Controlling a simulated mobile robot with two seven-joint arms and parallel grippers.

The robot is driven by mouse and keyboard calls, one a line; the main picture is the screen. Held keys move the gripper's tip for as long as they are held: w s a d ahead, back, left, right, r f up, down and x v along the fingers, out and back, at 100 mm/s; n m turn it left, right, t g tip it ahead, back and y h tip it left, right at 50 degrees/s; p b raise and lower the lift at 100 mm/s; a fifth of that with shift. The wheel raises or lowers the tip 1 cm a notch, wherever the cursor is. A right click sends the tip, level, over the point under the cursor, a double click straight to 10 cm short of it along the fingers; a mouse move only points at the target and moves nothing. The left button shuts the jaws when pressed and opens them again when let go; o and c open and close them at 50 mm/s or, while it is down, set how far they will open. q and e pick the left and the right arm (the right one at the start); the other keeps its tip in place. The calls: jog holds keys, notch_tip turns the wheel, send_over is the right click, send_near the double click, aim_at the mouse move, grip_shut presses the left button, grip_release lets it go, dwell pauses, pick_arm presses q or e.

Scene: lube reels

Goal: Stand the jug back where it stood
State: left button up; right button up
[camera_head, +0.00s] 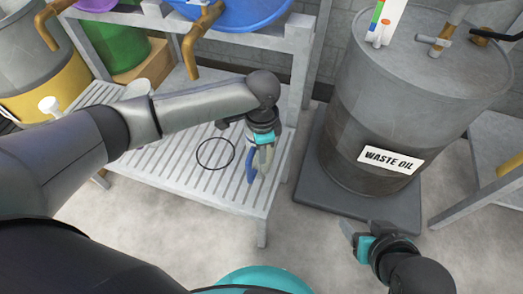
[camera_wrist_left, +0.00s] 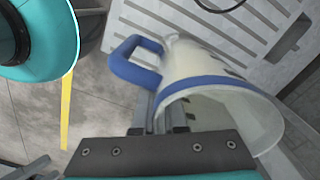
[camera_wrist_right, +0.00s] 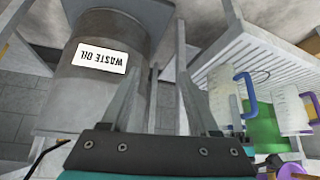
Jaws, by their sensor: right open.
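The jug is pale with a blue rim band and a blue handle (camera_wrist_left: 135,62); its body (camera_wrist_left: 205,60) fills the middle of the left wrist view. My left gripper (camera_head: 262,145) is closed on it at the handle side, above the right end of the slatted bench (camera_head: 190,190). In the head view only part of the jug (camera_head: 251,168) shows below the gripper. I cannot tell whether its base touches the slats. A thin dark ring (camera_head: 215,139) is marked on the slats left of the jug. My right gripper (camera_head: 361,236) is open and empty over the floor.
The grey waste oil drum (camera_head: 390,100) stands on a dark pallet (camera_head: 400,205) right of the bench. Another pale jug (camera_wrist_right: 288,108), with a purple handle, stands on the bench, partly behind my left arm in the head view. Coloured containers with taps sit above the bench.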

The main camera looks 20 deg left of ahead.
pick_arm(q)
jog(key=o, duration=0.3)
jog(key=shift+r, duration=0.1)
